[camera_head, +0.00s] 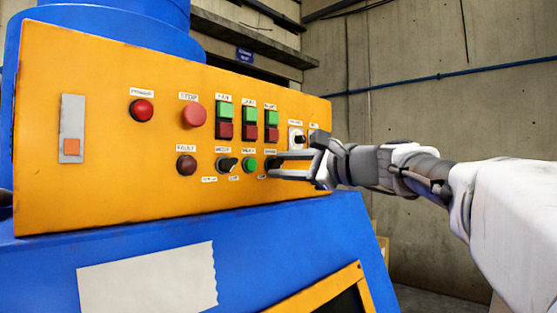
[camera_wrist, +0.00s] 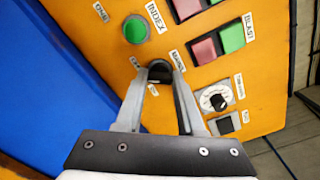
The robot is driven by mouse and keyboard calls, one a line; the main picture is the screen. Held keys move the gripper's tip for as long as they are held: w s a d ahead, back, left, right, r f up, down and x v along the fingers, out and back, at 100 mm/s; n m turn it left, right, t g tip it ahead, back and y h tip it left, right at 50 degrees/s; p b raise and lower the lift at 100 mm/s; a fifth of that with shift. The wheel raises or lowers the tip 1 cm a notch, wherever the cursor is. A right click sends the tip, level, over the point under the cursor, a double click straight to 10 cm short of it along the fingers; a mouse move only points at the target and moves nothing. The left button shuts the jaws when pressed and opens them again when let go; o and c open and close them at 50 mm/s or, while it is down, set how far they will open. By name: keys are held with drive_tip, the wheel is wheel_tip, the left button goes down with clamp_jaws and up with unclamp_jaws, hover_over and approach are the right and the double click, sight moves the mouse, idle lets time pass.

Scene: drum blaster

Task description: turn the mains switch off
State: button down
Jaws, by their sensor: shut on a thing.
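The mains switch is a black rotary knob on the orange control panel (camera_head: 90,120), at the right end of its lower row. In the wrist view the knob (camera_wrist: 160,70) sits beside a label that appears to read MAINS. My gripper (camera_head: 277,164) reaches in from the right with its fingertips at the panel. In the wrist view my gripper (camera_wrist: 160,77) has one finger on each side of the knob and is shut on it. The fingers hide much of the knob in the head view. I cannot tell which way it points.
Close by are a green button (camera_wrist: 135,29), paired red and green buttons (camera_head: 272,125), and a dial on a pale plate (camera_wrist: 213,98). A red stop button (camera_head: 194,115) and a black selector (camera_head: 227,164) are further left. Blue machine housing (camera_head: 330,235) lies below the panel.

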drive_tip(key=shift+m, duration=0.6)
drive_tip(key=c, duration=0.5)
unclamp_jaws()
drive_tip(key=shift+d, duration=0.1)
drive_tip(key=b+v, duration=0.3)
drive_tip(key=v, duration=1.4)
drive_tip(key=shift+s+d+r, duration=0.1)
drive_tip(key=shift+s, duration=0.05)
